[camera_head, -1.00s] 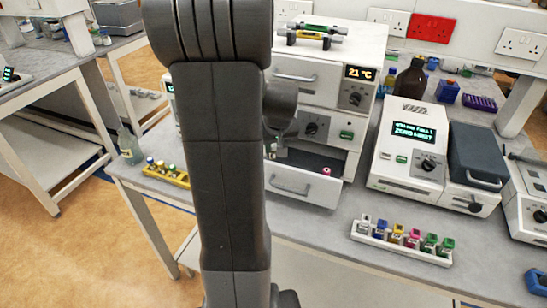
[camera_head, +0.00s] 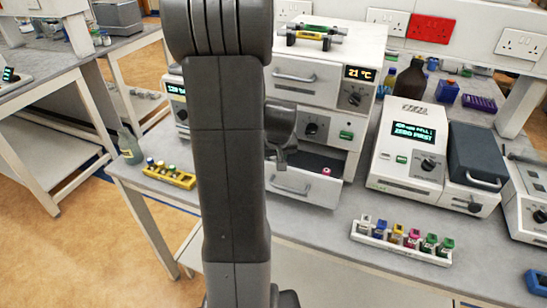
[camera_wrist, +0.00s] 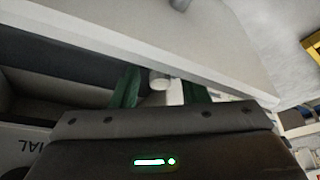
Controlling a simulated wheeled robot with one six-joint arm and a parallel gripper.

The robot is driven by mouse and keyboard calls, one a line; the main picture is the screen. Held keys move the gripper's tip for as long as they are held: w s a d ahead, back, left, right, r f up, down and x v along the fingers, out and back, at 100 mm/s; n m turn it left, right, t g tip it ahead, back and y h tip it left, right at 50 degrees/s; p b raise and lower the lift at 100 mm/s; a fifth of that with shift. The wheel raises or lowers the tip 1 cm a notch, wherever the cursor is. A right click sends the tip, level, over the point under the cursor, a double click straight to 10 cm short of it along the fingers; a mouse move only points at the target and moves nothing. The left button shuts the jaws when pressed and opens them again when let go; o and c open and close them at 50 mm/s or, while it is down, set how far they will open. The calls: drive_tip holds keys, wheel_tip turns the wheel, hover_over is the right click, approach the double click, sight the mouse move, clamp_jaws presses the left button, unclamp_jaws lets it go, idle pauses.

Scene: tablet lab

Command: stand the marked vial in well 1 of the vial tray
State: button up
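My gripper (camera_wrist: 160,92) has green fingers set apart at the open drawer (camera_wrist: 215,70). A small pale round thing shows between the fingers; I cannot tell whether it is a vial, and no grip on it shows. In the head view my arm hides most of the gripper and part of the drawer (camera_head: 300,188). A pink-topped item (camera_head: 326,171) lies at the drawer's right end. A white tray (camera_head: 395,250) holds several vials with coloured caps. A yellow rack (camera_head: 180,180) holds several more vials at the left. No mark or well number is readable.
The white cabinet (camera_head: 365,60) with the drawer stands at the bench's back. An instrument with a lit display (camera_head: 412,133) and a dark-lidded box (camera_head: 478,150) stand to its right. A bottle (camera_head: 130,146) stands at the left edge. Bench space before the drawer is clear.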

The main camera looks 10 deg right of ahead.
drive_tip(key=shift+r+p, duration=0.3)
drive_tip(key=b+v, duration=0.1)
drive_tip(key=v, duration=1)
drive_tip(key=shift+s+r, duration=0.15)
drive_tip(key=shift+r, duration=0.2)
idle(0.7)
